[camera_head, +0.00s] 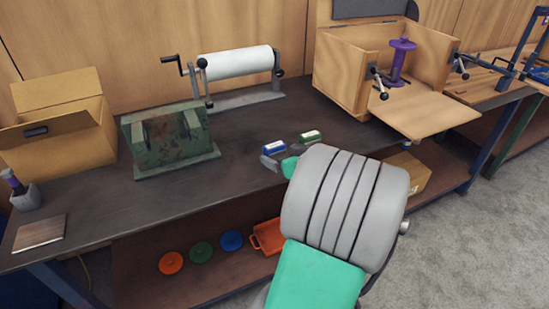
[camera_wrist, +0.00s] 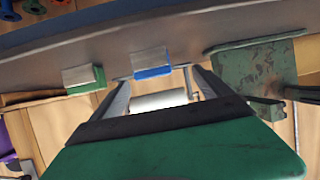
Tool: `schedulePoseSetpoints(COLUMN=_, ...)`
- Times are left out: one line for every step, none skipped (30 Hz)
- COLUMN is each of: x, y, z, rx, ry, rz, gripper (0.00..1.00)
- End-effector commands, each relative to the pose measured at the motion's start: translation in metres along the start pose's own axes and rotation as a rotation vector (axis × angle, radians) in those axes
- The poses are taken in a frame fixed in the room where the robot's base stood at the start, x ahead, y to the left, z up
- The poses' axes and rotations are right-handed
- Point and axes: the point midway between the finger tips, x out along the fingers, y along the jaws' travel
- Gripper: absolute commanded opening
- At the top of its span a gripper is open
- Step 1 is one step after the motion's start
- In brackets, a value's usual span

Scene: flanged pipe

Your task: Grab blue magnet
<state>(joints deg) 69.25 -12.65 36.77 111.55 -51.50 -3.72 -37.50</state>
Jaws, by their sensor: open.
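The blue magnet (camera_head: 273,148), a small block with a white or pale grey part, sits on the dark workbench near its front edge. In the wrist view the blue magnet (camera_wrist: 152,70) shows between my two fingers, near their tips. My gripper (camera_head: 283,156) is open, its fingers close to the blue magnet. In the wrist view my gripper (camera_wrist: 157,77) has nothing clamped, and contact with the magnet cannot be told. A similar green magnet (camera_head: 310,137) stands to the right of the blue one; it also shows in the wrist view (camera_wrist: 84,80), left of my fingers.
A green metal block (camera_head: 168,140) and a white roller with cranks (camera_head: 236,63) stand left and behind. A cardboard box (camera_head: 60,125) is far left. A wooden box with a purple spool (camera_head: 401,60) stands at right. Bare bench (camera_head: 240,190) lies left of my gripper.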

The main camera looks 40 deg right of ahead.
Motion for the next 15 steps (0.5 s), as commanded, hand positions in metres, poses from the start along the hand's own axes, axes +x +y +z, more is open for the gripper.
schedulePoseSetpoints(x=0.001, y=0.007, z=0.001, rx=0.005, ry=0.014, rz=0.011, gripper=0.89)
schedulePoseSetpoints(x=0.003, y=0.008, z=0.0, rx=0.004, ry=0.019, rz=0.012, gripper=0.89)
schedulePoseSetpoints(x=0.008, y=0.009, z=-0.001, rx=0.004, ry=0.022, rz=0.013, gripper=0.89)
schedulePoseSetpoints(x=0.012, y=0.009, z=-0.001, rx=0.004, ry=0.021, rz=0.013, gripper=0.89)
schedulePoseSetpoints(x=0.016, y=0.009, z=-0.001, rx=0.004, ry=0.02, rz=0.012, gripper=0.89)
schedulePoseSetpoints(x=0.022, y=0.009, z=-0.001, rx=0.004, ry=0.02, rz=0.011, gripper=0.89)
schedulePoseSetpoints(x=0.026, y=0.01, z=-0.002, rx=0.004, ry=0.02, rz=0.013, gripper=0.89)
schedulePoseSetpoints(x=0.03, y=0.01, z=-0.002, rx=0.004, ry=0.019, rz=0.013, gripper=0.89)
schedulePoseSetpoints(x=0.036, y=0.011, z=-0.002, rx=0.004, ry=0.018, rz=0.012, gripper=0.89)
schedulePoseSetpoints(x=0.042, y=0.012, z=-0.002, rx=0.005, ry=0.018, rz=0.011, gripper=0.89)
schedulePoseSetpoints(x=0.048, y=0.013, z=-0.003, rx=0.004, ry=0.018, rz=0.012, gripper=0.89)
schedulePoseSetpoints(x=0.055, y=0.015, z=-0.002, rx=0.004, ry=0.017, rz=0.012, gripper=0.89)
schedulePoseSetpoints(x=0.061, y=0.014, z=-0.002, rx=0.004, ry=0.017, rz=0.011, gripper=0.89)
schedulePoseSetpoints(x=0.066, y=0.014, z=-0.002, rx=0.005, ry=0.018, rz=0.012, gripper=0.89)
schedulePoseSetpoints(x=0.07, y=0.015, z=-0.002, rx=0.004, ry=0.018, rz=0.014, gripper=0.89)
